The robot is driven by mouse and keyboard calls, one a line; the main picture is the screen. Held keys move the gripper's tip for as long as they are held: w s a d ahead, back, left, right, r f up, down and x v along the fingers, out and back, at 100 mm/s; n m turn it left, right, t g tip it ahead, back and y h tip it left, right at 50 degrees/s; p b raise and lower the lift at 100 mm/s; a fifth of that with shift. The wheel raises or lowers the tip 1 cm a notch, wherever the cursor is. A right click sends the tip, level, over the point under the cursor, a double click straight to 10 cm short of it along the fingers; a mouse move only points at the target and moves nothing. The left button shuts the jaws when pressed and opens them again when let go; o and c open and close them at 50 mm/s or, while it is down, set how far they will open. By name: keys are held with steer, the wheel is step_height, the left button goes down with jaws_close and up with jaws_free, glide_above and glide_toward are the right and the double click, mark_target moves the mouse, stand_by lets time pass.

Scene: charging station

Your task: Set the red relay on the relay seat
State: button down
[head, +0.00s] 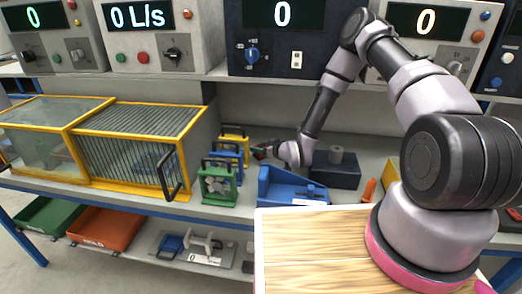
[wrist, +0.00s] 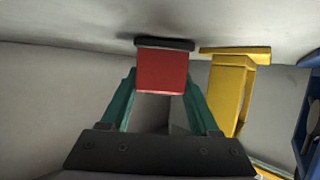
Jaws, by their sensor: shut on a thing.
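The red relay (wrist: 161,72) is a red block with a wider black plate at its far end. It sits between the two green fingers of my gripper (wrist: 160,88), which is shut on it. In the head view my gripper (head: 270,150) is low over the shelf and small, and a bit of the red relay (head: 259,155) shows at its tip. I cannot tell for sure which thing is the relay seat. I also cannot tell whether the relay touches the surface beyond it.
Green (head: 218,186) and yellow (head: 235,132) framed pieces, with blue ones between, stand left of my gripper. A yellow piece (wrist: 229,95) is close right of the relay in the wrist view. A blue holder (head: 285,188) and dark block (head: 336,172) are nearby; a yellow-framed cage (head: 140,140) is left.

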mark_target(264, 145)
steer(key=r, duration=0.6)
steer(key=d+r, duration=0.1)
steer(key=r, duration=0.2)
steer(key=shift+w+r, duration=0.2)
steer(key=shift+r, duration=0.15)
steer(key=w+d+r+m+t+h, duration=0.1)
steer(key=d+r+m+h, duration=0.2)
steer(key=d, duration=0.8)
steer(key=w+d+r+m+t+h, duration=0.1)
steer(key=d+r+m+h, duration=0.25)
steer(key=d, duration=0.85)
steer(key=d+v, duration=0.1)
steer(key=v, duration=0.5)
steer(key=shift+h, duration=0.45)
steer(key=shift+d+r, duration=0.15)
steer(key=shift+d, duration=0.05)
steer(key=shift+w+a, duration=0.1)
steer(key=shift+a, duration=0.05)
